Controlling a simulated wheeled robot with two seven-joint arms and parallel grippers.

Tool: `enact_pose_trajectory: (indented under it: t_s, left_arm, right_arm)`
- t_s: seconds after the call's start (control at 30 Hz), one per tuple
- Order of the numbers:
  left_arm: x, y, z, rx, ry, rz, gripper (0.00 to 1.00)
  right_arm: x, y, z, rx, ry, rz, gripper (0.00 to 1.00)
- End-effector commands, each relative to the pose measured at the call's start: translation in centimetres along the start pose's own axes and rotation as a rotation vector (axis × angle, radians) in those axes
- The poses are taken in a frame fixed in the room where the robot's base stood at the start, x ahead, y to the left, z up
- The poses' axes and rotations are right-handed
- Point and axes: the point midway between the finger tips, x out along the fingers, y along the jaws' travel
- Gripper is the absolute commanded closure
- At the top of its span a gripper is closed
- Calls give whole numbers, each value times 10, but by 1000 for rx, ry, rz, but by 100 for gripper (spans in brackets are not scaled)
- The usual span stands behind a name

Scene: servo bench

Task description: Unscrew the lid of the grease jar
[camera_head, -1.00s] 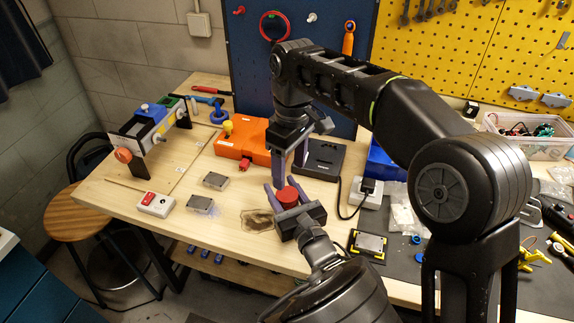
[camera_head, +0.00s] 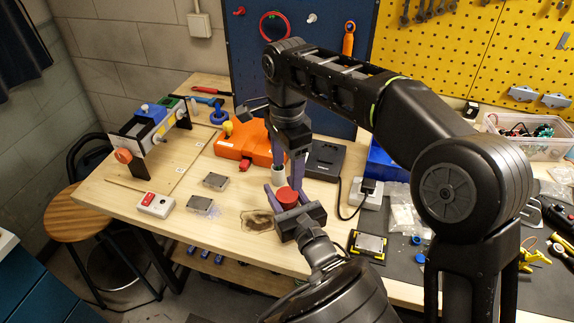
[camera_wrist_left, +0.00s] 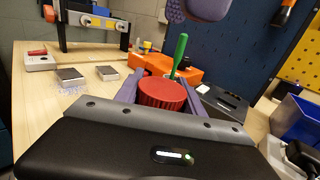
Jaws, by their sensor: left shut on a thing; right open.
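The grease jar's red ribbed lid (camera_head: 287,196) faces up between the purple fingers of my left gripper (camera_head: 279,185). It also shows large in the left wrist view (camera_wrist_left: 162,94). My left gripper is shut on the jar, whose body is mostly hidden by the fingers and hand. My right gripper (camera_head: 288,168) points down from above, open and empty, its fingers just above and behind the lid. Its purple fingertips (camera_wrist_left: 200,8) show at the top of the left wrist view, apart from the lid.
A white cup (camera_head: 278,172) stands behind the jar, and a green handle (camera_wrist_left: 180,50) rises there in the wrist view. An orange case (camera_head: 243,138) and a dark flat box (camera_head: 325,158) are close behind. Two metal blocks (camera_head: 215,181) lie left. A stain (camera_head: 257,221) marks the front bench.

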Motion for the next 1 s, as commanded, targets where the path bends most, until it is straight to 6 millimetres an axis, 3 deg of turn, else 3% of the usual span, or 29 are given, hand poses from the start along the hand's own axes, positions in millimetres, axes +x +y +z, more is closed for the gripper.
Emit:
enact_pose_trajectory:
  t_s: [0.53, 1.0]
  left_arm:
    - [0, 0, 0, 0, 0, 0, 100]
    - [0, 0, 0, 0, 1, 0, 100]
  right_arm:
    - [7, 0, 0, 22, 0, 2, 35]
    - [70, 0, 0, 22, 0, 2, 35]
